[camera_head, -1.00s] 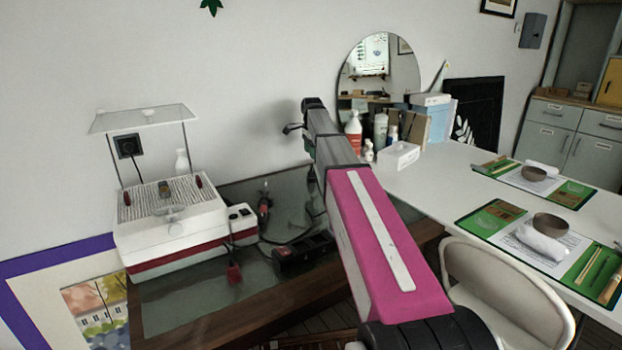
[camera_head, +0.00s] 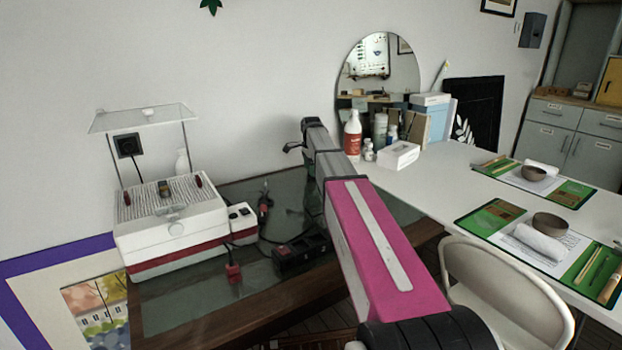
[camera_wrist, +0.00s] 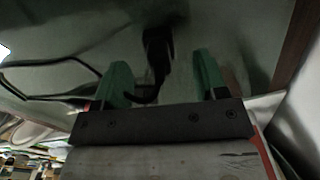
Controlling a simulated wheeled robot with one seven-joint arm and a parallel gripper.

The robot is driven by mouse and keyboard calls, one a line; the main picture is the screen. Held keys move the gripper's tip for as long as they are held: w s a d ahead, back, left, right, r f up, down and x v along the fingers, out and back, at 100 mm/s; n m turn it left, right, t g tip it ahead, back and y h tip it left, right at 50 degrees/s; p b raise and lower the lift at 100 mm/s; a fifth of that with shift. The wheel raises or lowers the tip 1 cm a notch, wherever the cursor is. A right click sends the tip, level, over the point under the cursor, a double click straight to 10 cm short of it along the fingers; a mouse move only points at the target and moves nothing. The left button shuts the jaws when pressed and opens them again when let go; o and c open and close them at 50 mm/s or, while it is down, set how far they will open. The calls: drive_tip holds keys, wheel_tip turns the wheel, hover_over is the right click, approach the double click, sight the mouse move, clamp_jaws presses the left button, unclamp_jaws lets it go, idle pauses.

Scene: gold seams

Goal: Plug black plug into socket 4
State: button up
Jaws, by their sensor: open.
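In the wrist view, my gripper (camera_wrist: 160,82) is open, with its two green fingers apart. A dark elongated thing (camera_wrist: 157,50), likely the black plug with its cord, shows between and beyond the fingers. Contact with them cannot be made out. In the head view, a black power strip (camera_head: 301,252) lies on the dark glass-topped table, left of my pink arm. Its socket numbers cannot be read, so socket 4 cannot be told apart.
A red plug (camera_head: 233,272) lies near the white and red machine (camera_head: 172,227). A red and black corded thing (camera_head: 264,205) lies behind the strip. A white table (camera_head: 430,185) with bottles and place mats stands right. Dark cables cross the wrist view's left side.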

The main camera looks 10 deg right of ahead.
wheel_tip(320, 180, down, 3)
drive_tip(key=shift+r, duration=0.1)
drive_tip(key=c, duration=1)
drive_tip(key=shift+r, duration=0.6)
wheel_tip(320, 180, up, 2)
drive_tip(key=shift+r, duration=0.25)
drive_tip(key=s+a+r, duration=0.2)
drive_tip(key=a, duration=0.1)
drive_tip(key=s+a+r, duration=0.2)
drive_tip(key=a+r, duration=0.1)
drive_tip(key=s+a+r, duration=0.2)
drive_tip(key=a, duration=0.2)
drive_tip(key=shift+s+r, duration=0.15)
